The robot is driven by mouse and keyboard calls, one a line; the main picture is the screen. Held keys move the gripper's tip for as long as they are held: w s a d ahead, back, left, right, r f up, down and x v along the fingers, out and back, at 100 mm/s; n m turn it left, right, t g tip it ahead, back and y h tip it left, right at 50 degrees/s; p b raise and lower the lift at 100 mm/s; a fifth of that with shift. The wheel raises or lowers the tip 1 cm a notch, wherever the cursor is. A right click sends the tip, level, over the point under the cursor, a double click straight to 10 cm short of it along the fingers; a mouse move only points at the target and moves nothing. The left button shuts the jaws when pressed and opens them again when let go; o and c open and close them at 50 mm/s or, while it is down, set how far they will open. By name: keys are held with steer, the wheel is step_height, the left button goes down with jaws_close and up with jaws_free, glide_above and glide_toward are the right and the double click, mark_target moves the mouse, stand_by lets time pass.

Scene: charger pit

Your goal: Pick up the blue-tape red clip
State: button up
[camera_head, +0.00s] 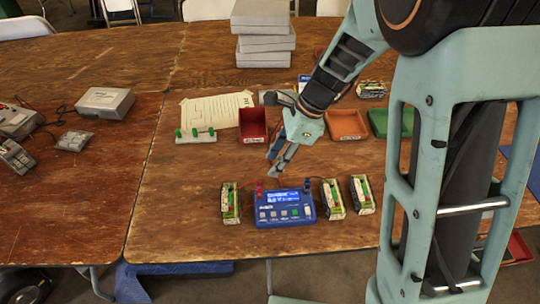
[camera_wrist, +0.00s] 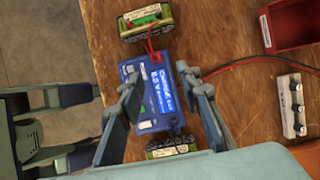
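The blue charger (camera_head: 285,211) sits near the table's front edge with its display lit. A red clip or plug (camera_head: 259,188) stands at its upper left, with a red lead toward a green battery pack (camera_head: 230,203). I cannot make out blue tape on it. In the wrist view red leads (camera_wrist: 152,48) run between the charger (camera_wrist: 150,92) and the upper pack (camera_wrist: 146,21). My gripper (camera_head: 277,160) is above the table, just beyond the charger. In the wrist view my gripper (camera_wrist: 158,82) is open, its fingers on either side of the charger, with nothing visibly held.
Two more packs (camera_head: 333,199) (camera_head: 362,195) stand right of the charger. Red (camera_head: 253,126), orange (camera_head: 347,125) and green trays lie behind. A pale strip (camera_wrist: 292,105) and red cable (camera_wrist: 240,68) lie right in the wrist view. Table left of the packs is bare.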

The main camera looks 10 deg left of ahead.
mark_target(260, 184)
steer(key=x, duration=0.3)
steer(key=b+x, duration=0.1)
steer(key=x, duration=0.7)
steer(key=shift+s+a+r, duration=0.1)
steer(key=shift+s, duration=0.25)
jaws_close()
